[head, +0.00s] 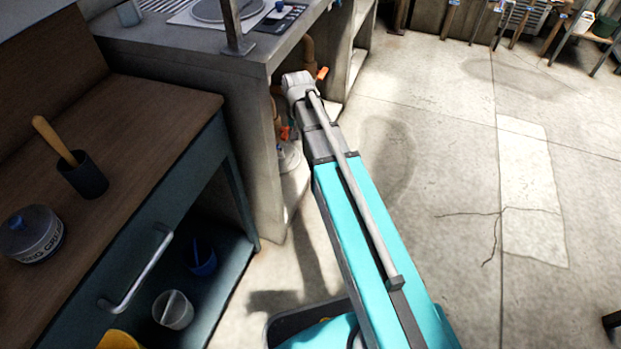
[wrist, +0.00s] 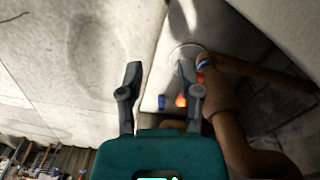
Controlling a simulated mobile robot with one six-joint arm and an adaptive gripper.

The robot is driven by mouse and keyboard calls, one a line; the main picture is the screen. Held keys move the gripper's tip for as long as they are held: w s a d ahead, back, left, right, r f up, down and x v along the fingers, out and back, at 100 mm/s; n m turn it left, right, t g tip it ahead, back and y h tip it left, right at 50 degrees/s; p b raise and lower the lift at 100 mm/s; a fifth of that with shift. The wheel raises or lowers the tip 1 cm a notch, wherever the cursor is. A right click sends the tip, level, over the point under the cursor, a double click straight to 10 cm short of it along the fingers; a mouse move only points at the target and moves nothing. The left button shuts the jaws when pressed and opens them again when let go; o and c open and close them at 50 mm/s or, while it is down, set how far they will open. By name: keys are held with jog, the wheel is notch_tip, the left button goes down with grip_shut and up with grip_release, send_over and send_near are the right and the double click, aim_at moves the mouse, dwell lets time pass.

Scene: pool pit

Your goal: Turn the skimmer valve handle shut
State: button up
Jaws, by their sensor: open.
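Two orange handles show on brown pipes under the concrete counter in the head view: an upper orange handle (head: 321,73) and a lower orange handle (head: 284,133). I cannot tell which belongs to the skimmer valve. In the wrist view my gripper (wrist: 159,72) is open, with its two dark fingers spread apart. An orange part (wrist: 181,100) shows beside the right finger, partly hidden by it. Another orange patch (wrist: 201,78) lies just right of that finger, against the brown pipe (wrist: 227,105). My fingers are hidden in the head view.
The concrete counter (head: 185,32) and its side wall (head: 258,150) stand close left of my arm. A wooden-topped bench (head: 130,130) is nearer. A small blue object (wrist: 161,101) shows between my fingers. The floor (head: 440,160) to the right is clear.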

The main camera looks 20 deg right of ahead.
jog(key=s+f+n+b, duration=0.2)
jog(key=s+f+n, duration=0.1)
jog(key=s, duration=1.1)
jog(key=shift+a+b, duration=0.2)
jog(key=shift+b, duration=0.15)
notch_tip(320, 180, up, 38)
jog(key=s+p, duration=0.1)
jog(key=p, duration=3.7)
jog(key=shift+n, duration=0.3)
